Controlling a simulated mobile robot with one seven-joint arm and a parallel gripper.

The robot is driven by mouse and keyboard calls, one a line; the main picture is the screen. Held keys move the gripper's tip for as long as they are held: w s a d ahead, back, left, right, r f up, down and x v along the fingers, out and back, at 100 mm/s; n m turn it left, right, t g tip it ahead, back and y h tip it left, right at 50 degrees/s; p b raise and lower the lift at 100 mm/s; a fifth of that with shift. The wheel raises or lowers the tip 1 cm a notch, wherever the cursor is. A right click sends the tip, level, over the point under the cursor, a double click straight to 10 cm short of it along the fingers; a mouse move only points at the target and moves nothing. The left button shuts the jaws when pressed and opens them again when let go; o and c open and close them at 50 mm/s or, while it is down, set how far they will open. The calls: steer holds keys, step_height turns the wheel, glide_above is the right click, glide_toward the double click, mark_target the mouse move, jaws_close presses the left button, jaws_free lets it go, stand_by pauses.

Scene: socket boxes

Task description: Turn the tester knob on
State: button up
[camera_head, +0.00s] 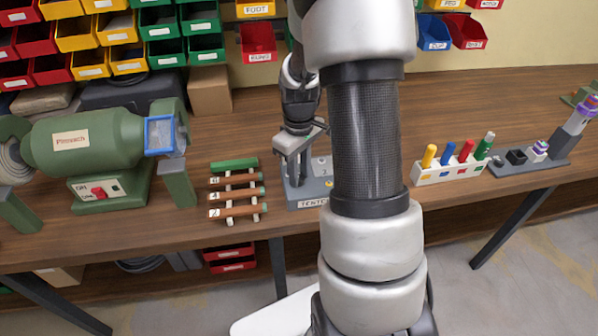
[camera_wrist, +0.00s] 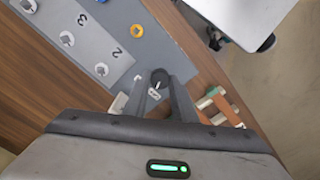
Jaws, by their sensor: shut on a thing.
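The grey tester (camera_head: 308,202) stands near the front edge of the bench, partly hidden behind my arm. In the wrist view its panel (camera_wrist: 105,20) shows with round sockets and the numbers 2 and 3. A dark round knob (camera_wrist: 159,76) sits between my fingers in the wrist view, with a small pale marking beside it. My gripper (camera_wrist: 160,92) is shut on the knob, fingers on either side. In the head view my gripper (camera_head: 296,172) reaches down over the tester; its fingertips are hard to make out there.
A rack of brown and green bars (camera_head: 234,193) stands close left of the tester. A green machine (camera_head: 95,140) is further left. A white holder with coloured pegs (camera_head: 450,172) stands to the right. An orange ring (camera_wrist: 137,30) is on the tester panel.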

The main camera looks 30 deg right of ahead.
steer(key=m, duration=1)
steer(key=shift+m+p, duration=0.3)
steer(key=shift+p, duration=0.1)
stand_by(0.3)
steer(key=o, duration=1)
steer(key=shift+o, duration=0.2)
steer(key=shift+r, duration=0.1)
step_height(320, 180, up, 17)
steer(key=p, duration=0.2)
